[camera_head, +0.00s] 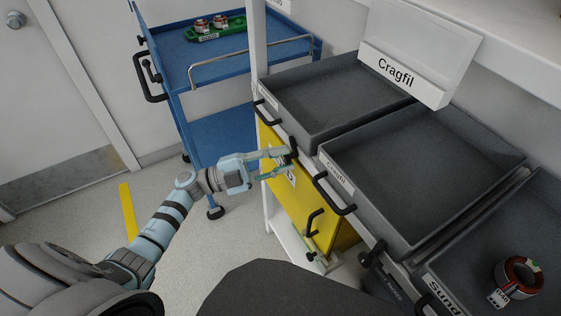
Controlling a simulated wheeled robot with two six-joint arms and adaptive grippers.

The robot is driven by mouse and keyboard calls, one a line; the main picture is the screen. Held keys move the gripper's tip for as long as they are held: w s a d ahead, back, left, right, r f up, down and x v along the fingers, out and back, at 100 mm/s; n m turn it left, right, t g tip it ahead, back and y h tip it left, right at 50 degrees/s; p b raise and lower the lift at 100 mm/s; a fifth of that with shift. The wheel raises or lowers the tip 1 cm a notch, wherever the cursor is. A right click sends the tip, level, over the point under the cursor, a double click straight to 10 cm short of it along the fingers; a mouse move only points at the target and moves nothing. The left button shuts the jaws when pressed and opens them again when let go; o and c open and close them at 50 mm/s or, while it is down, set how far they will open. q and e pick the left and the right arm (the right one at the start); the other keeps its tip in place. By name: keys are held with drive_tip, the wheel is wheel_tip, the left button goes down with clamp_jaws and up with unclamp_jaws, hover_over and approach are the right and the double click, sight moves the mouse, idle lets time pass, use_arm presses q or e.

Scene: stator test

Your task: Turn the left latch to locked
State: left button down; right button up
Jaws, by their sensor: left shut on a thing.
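My left gripper (281,161) reaches in from the left to the front of the shelf, at the top of the yellow cabinet (318,190). Its fingers are closed around a small dark upright piece (294,147), which appears to be the left latch. The fingers hide part of it, so I cannot tell its exact angle. A black handle (314,221) sits lower on the yellow front. My right gripper is not in view.
Grey trays (347,113) with black front handles (333,196) line the shelf, close beside the gripper. A stator (519,277) lies in the right tray. A blue cart (178,72) holding a green tray (229,29) stands behind. The floor at left is clear.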

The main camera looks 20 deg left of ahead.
use_arm(q)
drive_tip(key=shift+r+m+g+y, duration=0.1)
drive_tip(key=shift+m+g+y, duration=0.4)
drive_tip(key=shift+m, duration=1.3)
drive_tip(key=shift+r+m+g+y, duration=0.15)
drive_tip(key=shift+m+g, duration=0.65)
drive_tip(key=shift+m, duration=1)
drive_tip(key=c, duration=1.3)
unclamp_jaws()
drive_tip(key=shift+c, duration=0.2)
drive_tip(key=shift+a, duration=0.15)
drive_tip(key=v, duration=1.2)
